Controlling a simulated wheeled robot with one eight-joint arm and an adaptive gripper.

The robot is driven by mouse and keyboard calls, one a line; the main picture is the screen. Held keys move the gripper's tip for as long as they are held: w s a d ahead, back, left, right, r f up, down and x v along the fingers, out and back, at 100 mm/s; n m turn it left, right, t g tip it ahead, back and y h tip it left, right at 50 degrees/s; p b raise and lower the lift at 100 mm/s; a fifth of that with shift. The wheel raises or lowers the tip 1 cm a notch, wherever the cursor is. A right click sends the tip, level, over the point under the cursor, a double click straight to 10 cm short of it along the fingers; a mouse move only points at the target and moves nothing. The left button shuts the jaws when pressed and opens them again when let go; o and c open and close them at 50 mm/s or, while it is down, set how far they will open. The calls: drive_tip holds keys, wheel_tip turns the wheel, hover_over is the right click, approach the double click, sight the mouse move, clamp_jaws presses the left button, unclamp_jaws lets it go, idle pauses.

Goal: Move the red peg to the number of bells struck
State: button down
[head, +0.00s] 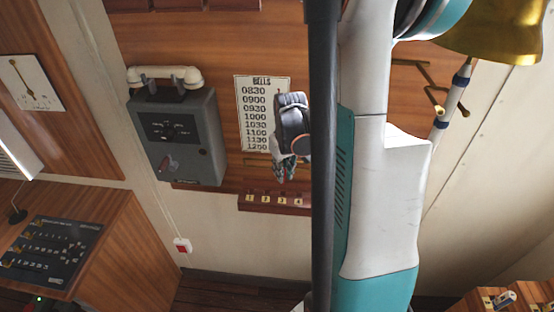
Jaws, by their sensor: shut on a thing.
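My gripper (284,172) is in front of the wall, just above the dark red peg rail (245,204). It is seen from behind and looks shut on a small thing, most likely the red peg. The peg itself is hidden by the fingers. The rail carries yellow number plates; 1, 2, 3 and 4 can be read, and its right end is hidden behind my arm. A white chart headed BELLS (255,90) lists times from 0830 to 1200. My gripper and arm cover its right column. A brass bell (505,30) hangs at the top right.
A grey telephone box (200,150) with a white handset is on the wall left of the chart. A console with a black panel (50,250) stands lower left. A wooden rack (470,303) shows at the bottom right. Floor shows below the rail.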

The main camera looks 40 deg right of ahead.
drive_tip(key=shift+d+f, duration=0.1)
drive_tip(key=shift+d, duration=0.05)
drive_tip(key=shift+f+b, duration=1.35)
drive_tip(key=shift+f, duration=0.65)
drive_tip(key=shift+f+b, duration=1.65)
drive_tip(key=c, duration=1.5)
unclamp_jaws()
drive_tip(key=shift+o, duration=0.2)
drive_tip(key=shift+r, duration=0.1)
drive_tip(key=shift+s+a+r, duration=0.1)
drive_tip(key=shift+s+r, duration=0.1)
drive_tip(key=shift+r, duration=1.65)
drive_tip(key=shift+s+a+r, duration=0.1)
drive_tip(key=shift+s+r, duration=0.1)
drive_tip(key=shift+r, duration=1.6)
